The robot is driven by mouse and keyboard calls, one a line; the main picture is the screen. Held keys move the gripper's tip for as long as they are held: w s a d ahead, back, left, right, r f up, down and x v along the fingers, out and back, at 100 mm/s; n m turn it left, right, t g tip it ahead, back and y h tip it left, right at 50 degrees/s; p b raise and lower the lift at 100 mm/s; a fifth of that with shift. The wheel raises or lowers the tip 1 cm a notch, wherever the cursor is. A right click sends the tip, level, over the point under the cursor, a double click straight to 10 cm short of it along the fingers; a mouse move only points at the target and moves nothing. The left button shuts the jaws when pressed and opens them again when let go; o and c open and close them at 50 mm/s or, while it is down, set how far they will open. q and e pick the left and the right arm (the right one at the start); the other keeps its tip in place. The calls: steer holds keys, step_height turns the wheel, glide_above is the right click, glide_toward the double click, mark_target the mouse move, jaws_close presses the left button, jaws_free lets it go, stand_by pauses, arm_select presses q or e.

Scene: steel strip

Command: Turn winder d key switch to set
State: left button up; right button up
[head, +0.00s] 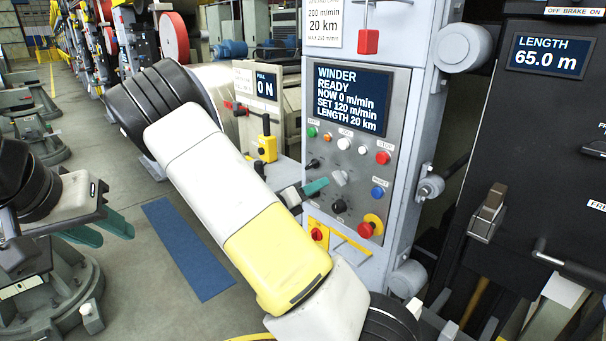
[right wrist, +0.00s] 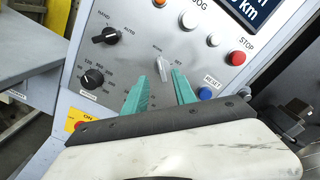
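The winder d panel (head: 355,150) faces me in the head view; its screen reads WINDER READY. The pale grey key switch (head: 340,178) sits mid-panel. In the right wrist view the key switch (right wrist: 162,69) is between two small labels, the right one seemingly SET; its handle leans toward the left label. My right gripper (right wrist: 160,76) is open, its green fingers either side of the key in that view; contact cannot be told. In the head view my right gripper (head: 316,187) shows just left of the switch. My left gripper (head: 104,232) hangs open and empty at far left.
Close around the key are a black hand/auto selector (right wrist: 110,35), a black dial (right wrist: 92,78), a blue reset button (right wrist: 205,92) and a red stop button (right wrist: 236,57). A red emergency button (head: 370,226) sits lower. Open floor with a blue mat (head: 187,247) lies left.

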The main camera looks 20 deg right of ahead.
mark_target(335, 178)
steer(key=x, duration=0.7)
steer(key=shift+s+d, duration=0.1)
jaws_close()
